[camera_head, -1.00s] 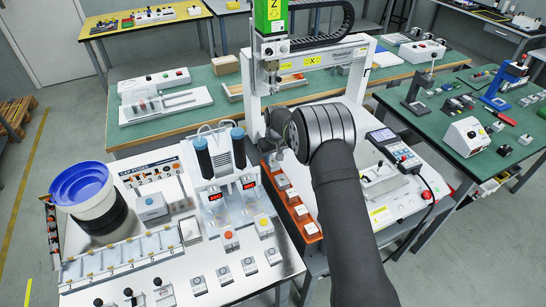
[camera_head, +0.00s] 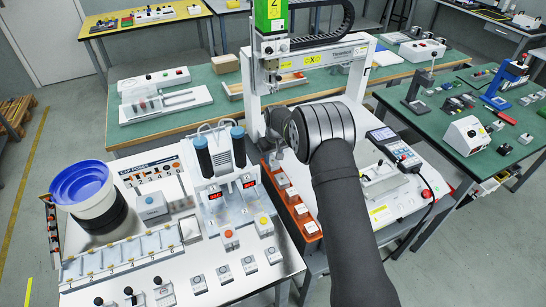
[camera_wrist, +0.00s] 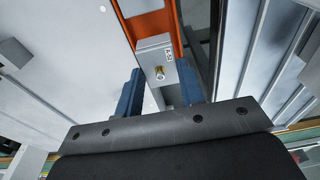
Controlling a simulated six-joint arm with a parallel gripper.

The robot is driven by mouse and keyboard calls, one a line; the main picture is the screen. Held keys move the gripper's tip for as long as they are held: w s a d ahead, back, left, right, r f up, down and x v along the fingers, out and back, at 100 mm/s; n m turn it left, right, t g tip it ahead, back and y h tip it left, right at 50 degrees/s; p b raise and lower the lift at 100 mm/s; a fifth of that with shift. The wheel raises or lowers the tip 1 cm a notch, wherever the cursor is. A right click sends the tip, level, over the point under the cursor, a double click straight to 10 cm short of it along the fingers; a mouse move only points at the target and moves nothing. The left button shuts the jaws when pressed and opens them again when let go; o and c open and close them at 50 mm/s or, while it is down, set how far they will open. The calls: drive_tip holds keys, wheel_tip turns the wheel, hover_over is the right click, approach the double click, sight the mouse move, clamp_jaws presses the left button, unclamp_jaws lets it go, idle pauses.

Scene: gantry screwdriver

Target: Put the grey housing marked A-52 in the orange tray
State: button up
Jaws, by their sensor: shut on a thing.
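A grey housing (camera_wrist: 156,62) with a brass-coloured fitting on its face sits between the blue fingers of my gripper (camera_wrist: 161,88) in the wrist view. My gripper is shut on it. Its small label is turned sideways and hard to read. The orange tray (camera_head: 313,239) is a long narrow strip beside the white panel in the head view, with several grey housings in it. In the wrist view the tray (camera_wrist: 178,24) lies just beyond the held housing; I cannot tell whether they touch.
The twin-column station with red displays (camera_head: 223,170) stands left of the tray. The gantry frame (camera_head: 254,95) rises behind it. A white machine base with a handheld controller (camera_head: 393,146) is to the right. A blue bowl feeder (camera_head: 82,187) stands at the far left.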

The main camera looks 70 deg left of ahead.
sight(273, 159)
drive_tip(key=shift+f, duration=0.6)
idle(0.7)
drive_tip(key=o, duration=1.4)
drive_tip(key=shift+r, duration=4)
drive_tip(key=shift+f, duration=3.7)
